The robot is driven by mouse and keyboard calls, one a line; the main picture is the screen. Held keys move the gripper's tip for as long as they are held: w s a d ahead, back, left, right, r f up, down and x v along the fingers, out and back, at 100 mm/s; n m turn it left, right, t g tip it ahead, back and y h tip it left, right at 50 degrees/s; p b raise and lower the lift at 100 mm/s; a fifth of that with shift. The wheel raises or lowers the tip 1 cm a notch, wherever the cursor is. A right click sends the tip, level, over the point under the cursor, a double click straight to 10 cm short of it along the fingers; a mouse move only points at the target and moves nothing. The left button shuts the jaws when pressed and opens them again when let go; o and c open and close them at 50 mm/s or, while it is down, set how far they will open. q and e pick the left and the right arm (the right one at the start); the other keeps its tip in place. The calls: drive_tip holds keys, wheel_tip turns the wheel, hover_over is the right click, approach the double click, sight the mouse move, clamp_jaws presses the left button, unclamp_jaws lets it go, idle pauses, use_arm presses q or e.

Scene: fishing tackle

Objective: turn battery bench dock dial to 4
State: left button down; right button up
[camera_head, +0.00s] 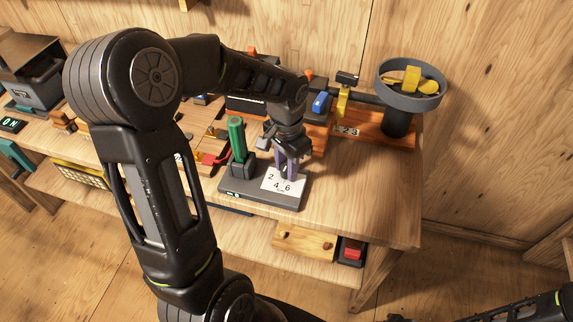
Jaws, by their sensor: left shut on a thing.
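The battery bench dock (234,190) is a dark grey base near the front edge of the bench. A green battery (237,135) stands upright in its holder at the left end. A white dial plate (275,187) on the right end shows the numbers 2, 4 and 6. My left gripper (290,168) reaches down over the plate from above and is shut on the dial there. The fingers hide most of the dial, so I cannot tell which number it points to. My right arm enters at the lower right; its fingertips are not in view.
A red-handled tool (214,158) lies left of the dock. The bench top right of the dock is clear. A wooden box (304,241) sits on the shelf below.

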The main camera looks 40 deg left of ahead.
use_arm(q)
drive_tip(key=shift+m, duration=1.6)
drive_tip(key=c, duration=1.1)
unclamp_jaws()
wheel_tip(320, 180, up, 8)
drive_tip(key=shift+f, duration=0.1)
